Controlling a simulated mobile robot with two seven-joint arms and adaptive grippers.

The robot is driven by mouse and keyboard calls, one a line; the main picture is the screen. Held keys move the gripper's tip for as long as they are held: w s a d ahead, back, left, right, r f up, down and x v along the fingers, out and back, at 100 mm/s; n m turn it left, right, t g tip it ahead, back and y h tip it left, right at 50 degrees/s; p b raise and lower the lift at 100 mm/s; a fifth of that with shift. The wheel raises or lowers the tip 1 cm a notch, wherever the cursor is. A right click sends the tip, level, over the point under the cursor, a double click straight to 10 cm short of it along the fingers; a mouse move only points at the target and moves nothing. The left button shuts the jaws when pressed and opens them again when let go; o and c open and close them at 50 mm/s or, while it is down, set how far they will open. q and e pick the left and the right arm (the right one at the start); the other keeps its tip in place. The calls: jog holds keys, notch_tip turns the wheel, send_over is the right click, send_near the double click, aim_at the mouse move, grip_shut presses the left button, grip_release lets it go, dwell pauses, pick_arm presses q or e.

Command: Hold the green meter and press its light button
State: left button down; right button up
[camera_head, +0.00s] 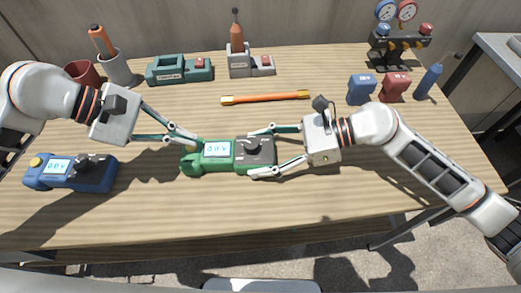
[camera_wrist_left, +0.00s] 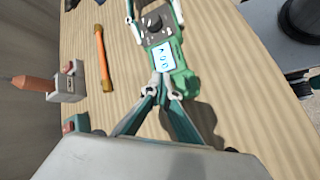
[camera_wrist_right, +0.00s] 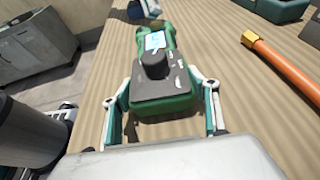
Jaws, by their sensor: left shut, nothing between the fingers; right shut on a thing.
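The green meter (camera_head: 212,158) lies on the table, its lit screen facing up with a dark dial to the right of it. It also shows in the left wrist view (camera_wrist_left: 182,82) and the right wrist view (camera_wrist_right: 165,104). My right gripper (camera_head: 262,150) is shut on the dial end of the meter, one finger on each side. My left gripper (camera_head: 196,139) is shut and empty, its fingertips together at the screen end of the meter. The fingertips cover the light button; whether they touch it I cannot tell.
A blue meter (camera_head: 95,174) with a yellow button lies at the left front. An orange rod (camera_head: 265,97) lies behind the green meter. A teal holder (camera_head: 180,70), a grey holder (camera_head: 250,66), blue (camera_head: 361,88) and red (camera_head: 395,87) blocks stand farther back. The front middle is clear.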

aim_at(187, 146)
pick_arm(q)
jog(key=shift+f, duration=0.1)
jog(key=shift+f, duration=0.35)
dwell(0.6)
jog(key=shift+r, duration=0.45)
jog(key=shift+r, duration=0.15)
jog(key=shift+r, duration=2.9)
pick_arm(e)
jog(key=o, duration=1.6)
